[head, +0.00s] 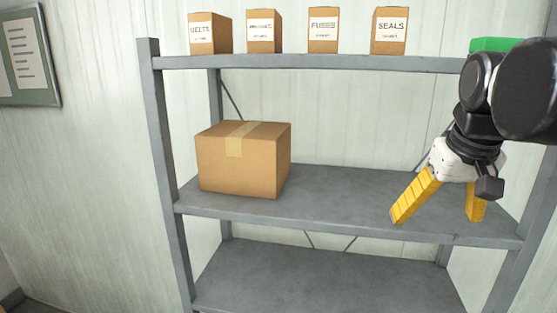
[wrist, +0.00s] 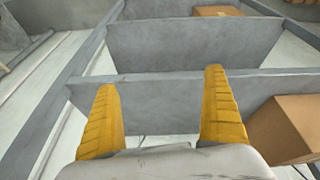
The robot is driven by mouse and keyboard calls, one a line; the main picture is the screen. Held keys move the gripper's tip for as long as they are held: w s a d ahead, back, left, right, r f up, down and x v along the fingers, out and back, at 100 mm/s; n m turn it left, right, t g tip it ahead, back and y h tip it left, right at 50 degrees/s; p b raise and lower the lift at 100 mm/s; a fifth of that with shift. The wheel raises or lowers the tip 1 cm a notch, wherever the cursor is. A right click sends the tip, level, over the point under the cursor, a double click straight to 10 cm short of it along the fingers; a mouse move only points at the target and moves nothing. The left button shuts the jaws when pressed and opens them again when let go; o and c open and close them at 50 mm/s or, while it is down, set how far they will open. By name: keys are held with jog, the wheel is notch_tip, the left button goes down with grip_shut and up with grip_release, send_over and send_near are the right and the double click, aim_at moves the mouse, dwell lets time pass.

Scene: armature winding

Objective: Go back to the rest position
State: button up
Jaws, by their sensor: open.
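My gripper (head: 435,217) hangs at the right of the head view, in front of the right part of the middle shelf. Its two yellow fingers are spread apart with nothing between them. In the wrist view the open fingers (wrist: 162,88) point toward the grey shelving, and the gap between them is empty. My dark arm comes in from the upper right and hides part of the rack's right side.
A taped cardboard box (head: 242,160) stands on the left of the grey middle shelf (head: 335,205). Small labelled boxes (head: 323,30) and a green item (head: 493,44) are on the top shelf. The visible lower shelf (head: 320,280) is bare. A notice board (head: 28,55) hangs on the left wall.

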jog(key=s+a+f+t+b, duration=0.1)
jog(key=s+a+f+b, duration=0.1)
jog(key=f, duration=1)
jog(key=s+a+f+t+b, duration=0.1)
jog(key=s+a+f+b, duration=0.2)
jog(key=f+b, duration=0.4)
jog(key=s+a+f+n+t+y+b, duration=0.1)
jog(key=s+a+f+b, duration=0.2)
jog(key=f, duration=1.4)
jog(key=shift+a+b, duration=0.75)
jog(key=shift+s+f, duration=0.1)
